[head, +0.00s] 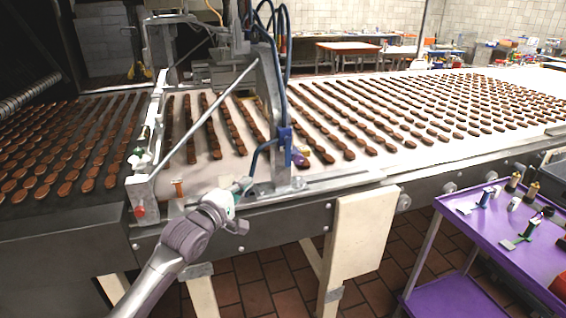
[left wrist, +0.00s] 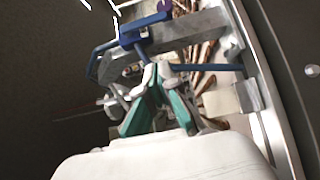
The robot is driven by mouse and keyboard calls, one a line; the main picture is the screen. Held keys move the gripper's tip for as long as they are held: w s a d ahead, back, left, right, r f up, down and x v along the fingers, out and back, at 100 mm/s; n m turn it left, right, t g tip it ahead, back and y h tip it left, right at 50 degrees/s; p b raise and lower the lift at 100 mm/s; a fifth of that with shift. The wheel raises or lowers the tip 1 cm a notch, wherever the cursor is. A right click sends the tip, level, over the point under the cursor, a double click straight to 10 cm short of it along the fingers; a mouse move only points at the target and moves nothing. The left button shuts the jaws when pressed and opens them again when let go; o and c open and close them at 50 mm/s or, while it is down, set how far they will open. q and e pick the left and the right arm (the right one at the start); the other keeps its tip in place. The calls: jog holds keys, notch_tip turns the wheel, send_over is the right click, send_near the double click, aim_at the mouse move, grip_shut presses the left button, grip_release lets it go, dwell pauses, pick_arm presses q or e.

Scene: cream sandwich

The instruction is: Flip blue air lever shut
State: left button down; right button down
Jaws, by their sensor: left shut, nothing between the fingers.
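The blue air fitting (head: 285,137) is mounted on the grey upright of the machine frame, with blue tube running down from it. It shows in the left wrist view as a blue bracket-like part (left wrist: 146,28) beyond my fingers. I cannot tell which part is the lever or how it is set. My left gripper (head: 243,186) is shut and empty, below and left of the blue fitting, close to the tube. Its teal and white fingers (left wrist: 157,75) meet just short of the blue parts in the wrist view. Contact is unclear. My right gripper is out of view.
Rows of brown cookies ride on the white conveyor (head: 340,183) behind the frame. A purple knob (head: 299,158) sits beside the upright. A red knob (head: 139,211) is at the frame's left. A purple cart (head: 468,222) with small fittings stands at right.

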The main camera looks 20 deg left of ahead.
pick_arm(q)
jog(key=shift+s, duration=0.1)
jog(key=p, duration=0.2)
send_near(287, 151)
jog(key=w+a+f, duration=0.3)
jog(key=w, duration=0.2)
jog(key=w+d, duration=0.1)
jog(key=w+d+p, duration=0.1)
jog(key=d, duration=0.1)
jog(key=shift+f, duration=0.1)
jog(key=shift+f, duration=0.1)
